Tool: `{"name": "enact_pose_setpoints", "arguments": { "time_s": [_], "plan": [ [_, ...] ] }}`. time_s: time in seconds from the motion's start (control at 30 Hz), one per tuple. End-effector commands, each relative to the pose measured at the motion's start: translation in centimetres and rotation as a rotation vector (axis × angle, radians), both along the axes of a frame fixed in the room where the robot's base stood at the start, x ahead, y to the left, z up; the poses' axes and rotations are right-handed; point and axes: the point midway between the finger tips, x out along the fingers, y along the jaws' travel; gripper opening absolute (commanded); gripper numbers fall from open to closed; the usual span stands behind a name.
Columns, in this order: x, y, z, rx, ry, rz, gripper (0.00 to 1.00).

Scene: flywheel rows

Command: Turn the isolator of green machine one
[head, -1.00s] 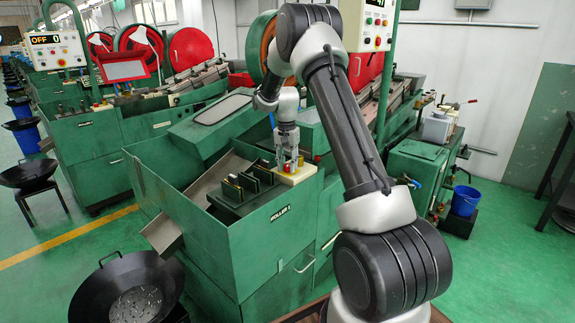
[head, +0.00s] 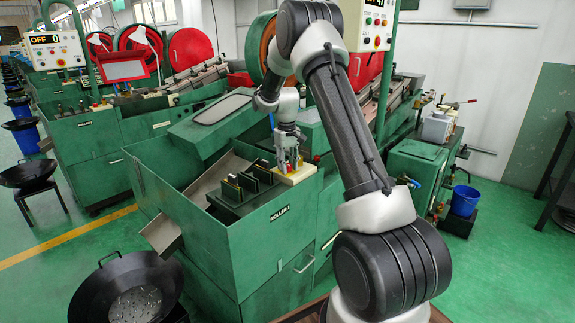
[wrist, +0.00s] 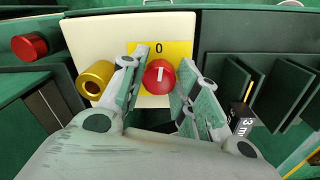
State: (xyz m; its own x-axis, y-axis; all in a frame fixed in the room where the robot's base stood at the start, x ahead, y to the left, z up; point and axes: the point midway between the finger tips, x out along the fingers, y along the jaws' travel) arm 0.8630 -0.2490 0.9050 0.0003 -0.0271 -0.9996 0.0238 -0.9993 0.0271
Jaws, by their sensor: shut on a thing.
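The green machine marked ROLLER 1 (head: 262,240) stands in the middle of the head view. A cream panel (head: 298,177) lies on its top edge. In the wrist view, the isolator's round red knob (wrist: 158,77) sits on a yellow plate (wrist: 180,50) marked 0. The knob bears a white mark that points roughly toward the 0. My gripper (wrist: 156,92) is over the panel with its two fingers shut on the sides of the knob. It also shows in the head view (head: 288,160), where it mostly hides the knob.
A brass cylinder (wrist: 95,79) stands close left of my gripper on the panel, with a red button (wrist: 29,46) farther left. Dark upright plates (wrist: 250,80) stand to the right. A control box (head: 371,22) hangs behind my arm.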

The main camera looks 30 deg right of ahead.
Motion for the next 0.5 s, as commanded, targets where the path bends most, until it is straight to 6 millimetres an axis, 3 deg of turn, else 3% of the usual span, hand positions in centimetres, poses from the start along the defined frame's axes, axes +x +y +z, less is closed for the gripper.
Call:
{"name": "enact_pose_setpoints", "arguments": {
  "time_s": [0.5],
  "plan": [
    [0.03, -0.06, 0.07, 0.000, -0.001, 0.178, 0.07]
  ]
}}
